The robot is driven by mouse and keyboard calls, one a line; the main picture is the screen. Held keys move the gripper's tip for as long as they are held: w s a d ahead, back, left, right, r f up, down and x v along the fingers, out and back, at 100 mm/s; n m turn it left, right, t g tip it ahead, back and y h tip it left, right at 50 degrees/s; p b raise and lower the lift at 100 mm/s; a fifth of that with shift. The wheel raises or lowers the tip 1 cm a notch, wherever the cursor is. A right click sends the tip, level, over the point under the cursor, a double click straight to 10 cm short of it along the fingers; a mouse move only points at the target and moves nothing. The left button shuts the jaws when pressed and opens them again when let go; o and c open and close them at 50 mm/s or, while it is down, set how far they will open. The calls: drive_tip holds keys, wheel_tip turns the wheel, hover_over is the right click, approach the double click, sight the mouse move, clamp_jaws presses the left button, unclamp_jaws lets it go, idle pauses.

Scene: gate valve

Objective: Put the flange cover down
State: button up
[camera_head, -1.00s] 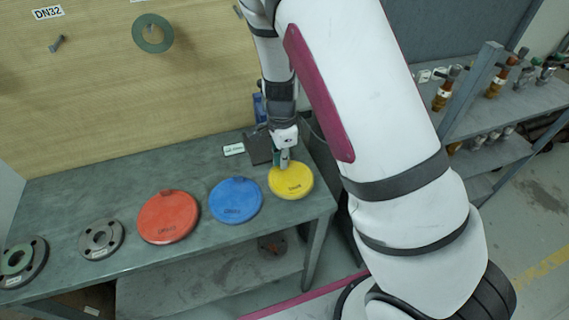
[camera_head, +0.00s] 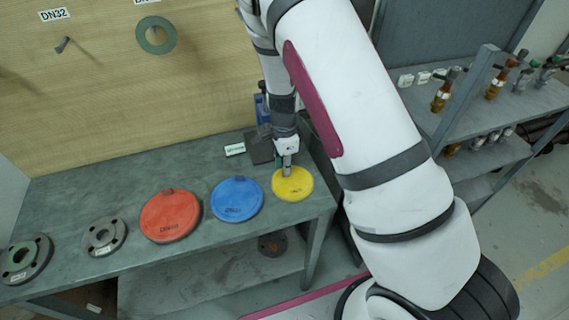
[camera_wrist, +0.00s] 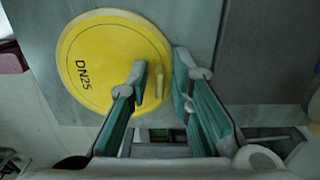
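The yellow flange cover (camera_head: 293,184), marked DN25, lies flat on the right end of the green-grey workbench (camera_head: 95,195). In the wrist view the cover (camera_wrist: 100,75) shows its label and a raised grip tab (camera_wrist: 159,80). My gripper (camera_head: 288,172) is just above the cover, pointing down. In the wrist view its two fingers (camera_wrist: 160,72) stand apart on either side of the tab, with a narrow gap beside it. The gripper is open. The contact under the cover is hidden.
A blue cover (camera_head: 236,200) and a red cover (camera_head: 171,215) lie to the left on the bench, then grey flanges (camera_head: 105,236). A dark box (camera_head: 259,147) and a small label sign (camera_head: 234,150) are behind. A tool shelf (camera_head: 470,110) stands at right.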

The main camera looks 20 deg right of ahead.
drive_tip(key=shift+r, duration=0.15)
drive_tip(key=s+r+n+t+y, duration=0.1)
drive_tip(key=s+r+n, duration=0.2)
drive_tip(key=r, duration=0.7)
drive_tip(key=s+a+r+n+b, duration=0.1)
drive_tip(key=s+r+n, duration=0.2)
drive_tip(key=r, duration=0.6)
drive_tip(key=s+r+n+t+y, duration=0.1)
drive_tip(key=s+r+n, duration=0.25)
drive_tip(key=r, duration=0.65)
drive_tip(key=s+d+r+n+t+h, duration=0.1)
drive_tip(key=s+r+n, duration=0.2)
drive_tip(key=s, duration=0.4)
drive_tip(key=s+r+n+t+h, duration=0.1)
drive_tip(key=s+r+n+t, duration=0.1)
drive_tip(key=s+r+n, duration=0.2)
drive_tip(key=s+n, duration=0.1)
drive_tip(key=s, duration=0.1)
drive_tip(key=shift+s+d+t, duration=0.3)
drive_tip(key=shift+s+d, duration=0.05)
drive_tip(key=shift+d, duration=0.05)
drive_tip(key=shift+n, duration=0.25)
